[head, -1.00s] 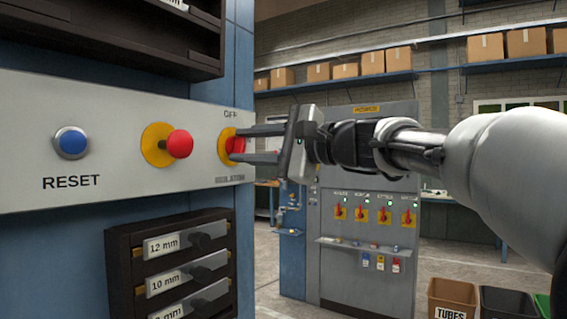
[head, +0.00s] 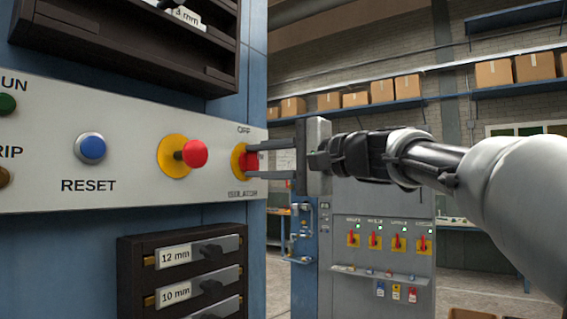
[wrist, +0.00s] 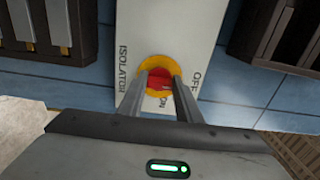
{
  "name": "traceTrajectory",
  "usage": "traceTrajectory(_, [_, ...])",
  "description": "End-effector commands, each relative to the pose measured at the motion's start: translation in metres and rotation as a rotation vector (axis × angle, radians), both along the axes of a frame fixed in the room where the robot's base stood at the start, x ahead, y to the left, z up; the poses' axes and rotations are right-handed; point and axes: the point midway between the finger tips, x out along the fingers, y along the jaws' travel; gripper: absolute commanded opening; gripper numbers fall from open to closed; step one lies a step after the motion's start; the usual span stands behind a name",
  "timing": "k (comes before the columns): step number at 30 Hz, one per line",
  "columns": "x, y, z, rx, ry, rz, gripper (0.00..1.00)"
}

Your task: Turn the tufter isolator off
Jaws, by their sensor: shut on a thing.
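The tufter isolator (head: 251,162) is a red knob on a yellow disc at the right end of the pale panel, between the words OFF above and ISOLATOR below. My gripper (head: 259,160) reaches it from the right, one finger above and one below, shut on the red knob. In the wrist view the isolator (wrist: 158,79) shows between the fingertips of my gripper (wrist: 160,88). There, ISOLATOR reads on the left, OFF on the right and ON between the fingers. The fingers partly hide the knob, and I cannot tell which word it points to.
A red mushroom button (head: 194,153) on a yellow disc and a blue RESET button (head: 91,148) sit left of the isolator. Dark racks (head: 180,265) stick out below and above the panel. A grey cabinet (head: 382,210) with several red switches stands behind my arm.

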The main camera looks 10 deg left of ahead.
Motion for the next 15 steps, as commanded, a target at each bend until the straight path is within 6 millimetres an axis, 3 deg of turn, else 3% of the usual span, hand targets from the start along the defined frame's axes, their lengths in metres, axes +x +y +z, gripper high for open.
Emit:
traceTrajectory(4, [0.0003, -0.0002, -0.0008, -0.003, -0.001, 0.000, 0.09])
traceTrajectory(5, [0.0003, -0.0002, -0.0008, -0.003, -0.001, 0.000, 0.33])
traceTrajectory(8, [0.0002, -0.0002, -0.0007, -0.001, -0.001, 0.000, 0.50])
traceTrajectory(15, [0.0001, 0.0000, -0.0003, -0.001, 0.000, 0.000, 0.50])
